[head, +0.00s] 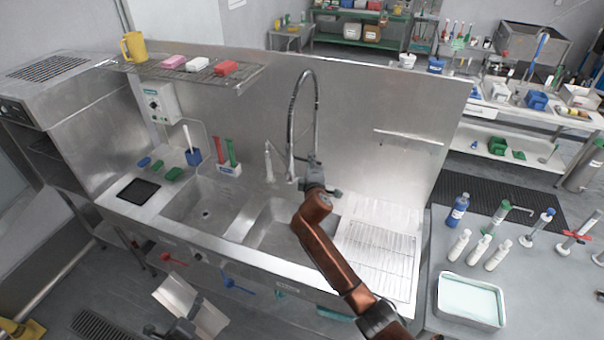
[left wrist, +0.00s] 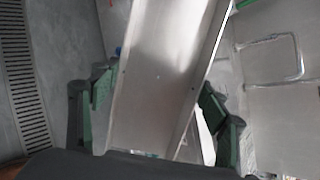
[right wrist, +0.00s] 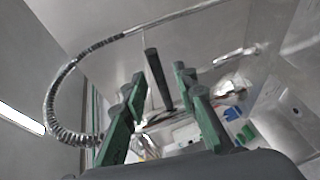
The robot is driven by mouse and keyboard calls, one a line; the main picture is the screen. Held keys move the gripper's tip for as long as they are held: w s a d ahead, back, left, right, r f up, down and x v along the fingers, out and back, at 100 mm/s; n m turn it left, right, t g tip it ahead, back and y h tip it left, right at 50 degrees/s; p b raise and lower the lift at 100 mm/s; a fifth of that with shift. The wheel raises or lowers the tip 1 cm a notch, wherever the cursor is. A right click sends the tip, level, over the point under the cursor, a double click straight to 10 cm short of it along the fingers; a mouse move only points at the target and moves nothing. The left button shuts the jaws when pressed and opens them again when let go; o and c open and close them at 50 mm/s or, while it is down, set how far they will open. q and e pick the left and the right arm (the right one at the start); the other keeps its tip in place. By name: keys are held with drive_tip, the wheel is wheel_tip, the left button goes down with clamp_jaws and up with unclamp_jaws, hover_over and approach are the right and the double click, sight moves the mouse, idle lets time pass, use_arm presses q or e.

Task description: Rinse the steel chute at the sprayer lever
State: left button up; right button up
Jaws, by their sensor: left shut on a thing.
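The steel chute (head: 192,303) is a bent, shiny metal trough in front of the sink, at the lower left of the head view. My left gripper (head: 176,328) is shut on it, and its green fingers stand on both sides of the chute (left wrist: 165,75) in the left wrist view. The sprayer (head: 291,165) hangs from a coiled hose (head: 316,100) over the sinks. My right gripper (head: 318,182) is just right of the sprayer. In the right wrist view its fingers (right wrist: 160,105) are apart, with a dark cylindrical piece (right wrist: 155,75) showing between them; contact cannot be told.
Two sink basins lie below the sprayer, the left one (head: 205,205) being clear. A wire drain rack (head: 378,248) is at the right. Red and green brushes (head: 226,155) stand behind the basins. A shelf (head: 180,72) hangs above.

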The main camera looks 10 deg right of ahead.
use_arm(q)
drive_tip(key=shift+r, duration=0.1)
use_arm(e)
drive_tip(key=v, duration=1)
drive_tip(key=shift+s, duration=0.15)
drive_tip(key=shift+r, duration=0.1)
